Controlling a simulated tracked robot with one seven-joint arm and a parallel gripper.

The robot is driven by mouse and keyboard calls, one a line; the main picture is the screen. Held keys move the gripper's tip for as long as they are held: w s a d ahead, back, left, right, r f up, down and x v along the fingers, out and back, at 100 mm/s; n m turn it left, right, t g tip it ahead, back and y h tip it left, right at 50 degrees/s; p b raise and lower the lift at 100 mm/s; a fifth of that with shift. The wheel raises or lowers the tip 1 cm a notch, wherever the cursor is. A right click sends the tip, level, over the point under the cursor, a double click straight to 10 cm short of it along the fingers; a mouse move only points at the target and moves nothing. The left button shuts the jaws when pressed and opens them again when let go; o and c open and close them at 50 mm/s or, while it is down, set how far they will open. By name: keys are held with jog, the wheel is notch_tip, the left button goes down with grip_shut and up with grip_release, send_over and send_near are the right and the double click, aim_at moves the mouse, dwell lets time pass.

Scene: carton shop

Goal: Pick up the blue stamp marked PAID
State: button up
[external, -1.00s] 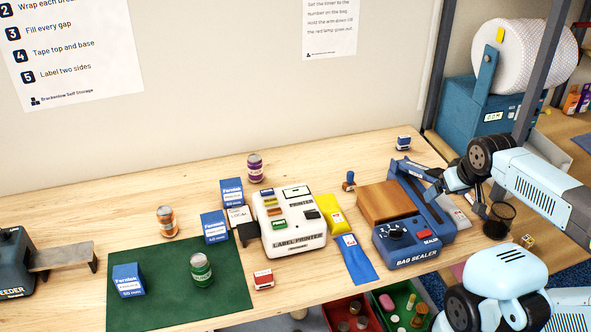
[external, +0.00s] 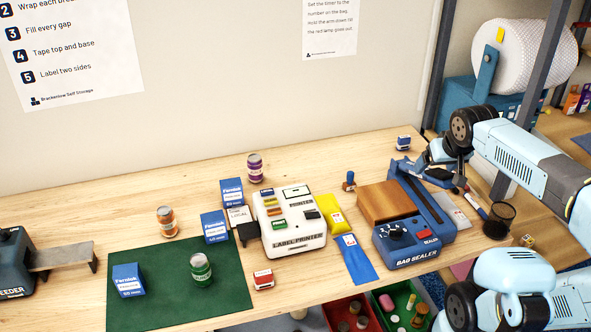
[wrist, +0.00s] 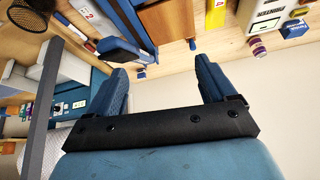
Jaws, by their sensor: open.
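A small blue stamp with a white label (external: 404,143) stands at the back right of the table, near the wall; its lettering is too small to read. A small blue piece (wrist: 139,73) in the wrist view, near the left finger, looks like it. A blue knob-handled stamp (external: 348,181) stands left of the bag sealer; a blue thing beyond the fingertips (wrist: 192,45) is probably it. A red stamp (external: 263,279) sits at the front. My gripper (external: 447,178) is open and empty, right of the bag sealer; its spread fingers show in the wrist view (wrist: 160,66).
The bag sealer (external: 410,245) with its long blue arm and a brown block (external: 387,203) lie near my gripper. The label printer (external: 292,222) is mid-table. The table's back strip is mostly clear.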

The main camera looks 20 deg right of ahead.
jog(key=w+f+m+t+y, duration=0.1)
jog(key=w+f+m, duration=0.4)
jog(key=w, duration=0.7)
jog(key=w+f+m+t+y, duration=0.1)
jog(key=w+f+m, duration=0.4)
jog(key=w, duration=0.7)
jog(key=w+f+m+t+y, duration=0.15)
jog(key=w+f+m, duration=0.35)
jog(key=w, duration=0.6)
jog(key=w+d+r+m+t+h, duration=0.2)
jog(key=w+d+r+m+t, duration=0.15)
jog(key=d+r+m, duration=0.6)
jog(key=w+d+r+m+t+h, duration=0.25)
jog(key=d+r+m+t, duration=0.3)
jog(key=d+m, duration=0.65)
jog(key=n+y, duration=0.1)
jog(key=n, duration=0.1)
send_near(406, 140)
jog(key=w, duration=0.3)
jog(key=shift+d+r+g, duration=0.1)
jog(key=shift+r+g, duration=0.1)
jog(key=shift+g, duration=0.05)
jog(key=shift+w+d, duration=0.15)
jog(key=shift+w, duration=3.6)
jog(key=shift+c, duration=0.4)
